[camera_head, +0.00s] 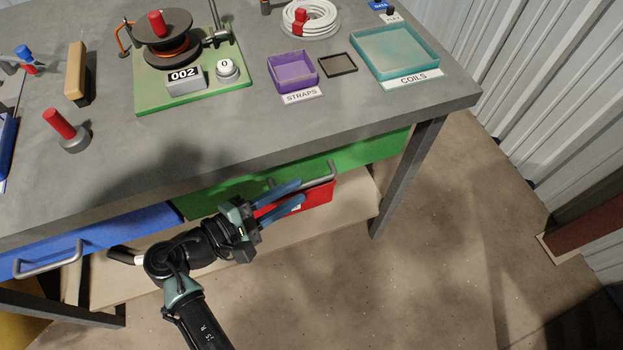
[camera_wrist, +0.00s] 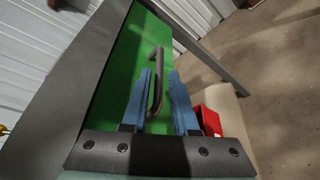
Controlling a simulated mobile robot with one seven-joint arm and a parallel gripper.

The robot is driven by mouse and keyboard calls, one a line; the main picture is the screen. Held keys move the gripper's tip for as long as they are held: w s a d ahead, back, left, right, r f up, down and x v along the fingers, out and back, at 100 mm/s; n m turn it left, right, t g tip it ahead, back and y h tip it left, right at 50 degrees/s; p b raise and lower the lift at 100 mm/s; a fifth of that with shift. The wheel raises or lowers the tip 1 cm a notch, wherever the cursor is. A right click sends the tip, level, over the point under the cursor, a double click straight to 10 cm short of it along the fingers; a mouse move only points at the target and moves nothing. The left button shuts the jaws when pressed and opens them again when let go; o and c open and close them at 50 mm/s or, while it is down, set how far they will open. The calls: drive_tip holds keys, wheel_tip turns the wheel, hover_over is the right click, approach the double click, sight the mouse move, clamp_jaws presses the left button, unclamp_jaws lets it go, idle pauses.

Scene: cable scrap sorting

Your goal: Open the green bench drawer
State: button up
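The green drawer (camera_head: 355,158) is set under the right part of the grey bench and looks closed. Its front also shows in the wrist view (camera_wrist: 125,62). The grey bar handle (camera_head: 322,177) sticks out from the front; in the wrist view the handle (camera_wrist: 157,82) stands between or just ahead of the two blue fingers. My gripper (camera_head: 297,193) is open at the handle, with a clear gap between the fingers in the wrist view (camera_wrist: 162,90). Whether a finger touches the handle, I cannot tell.
A blue drawer (camera_head: 120,229) with its own handle is at the left. A red box (camera_head: 318,196) sits on the lower shelf (camera_head: 355,200) below the green drawer. A bench leg (camera_head: 408,175) stands to the right. The floor in front is clear.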

sight(303, 187)
drive_tip(key=x, duration=0.5)
drive_tip(key=shift+w+d, duration=0.1)
clamp_jaws()
idle(1.3)
